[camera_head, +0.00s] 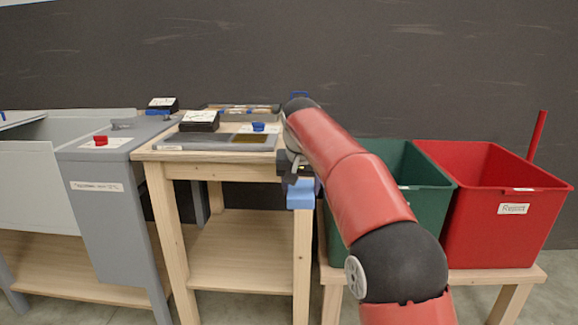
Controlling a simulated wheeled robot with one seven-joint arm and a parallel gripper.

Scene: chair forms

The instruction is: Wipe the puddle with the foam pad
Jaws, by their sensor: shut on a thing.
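My gripper (300,181) is at the front right corner of the wooden table, pointing down and shut on a light blue block (300,197), which looks like the foam pad. The pad hangs in front of the table's right front leg; I cannot tell whether it touches the wood. My red arm comes in from the lower right and hides part of the table's right side. I cannot make out a puddle for certain. A dark brownish patch (250,139) shows on the flat grey panel (208,141) on the tabletop, but I cannot tell whether it is liquid.
The wooden table (165,154) also holds a black box (200,121) and a grey tray (214,109) at the back. A grey basin unit (100,215) stands left. A green bin (400,160) and a red bin (490,180) stand right on a low bench.

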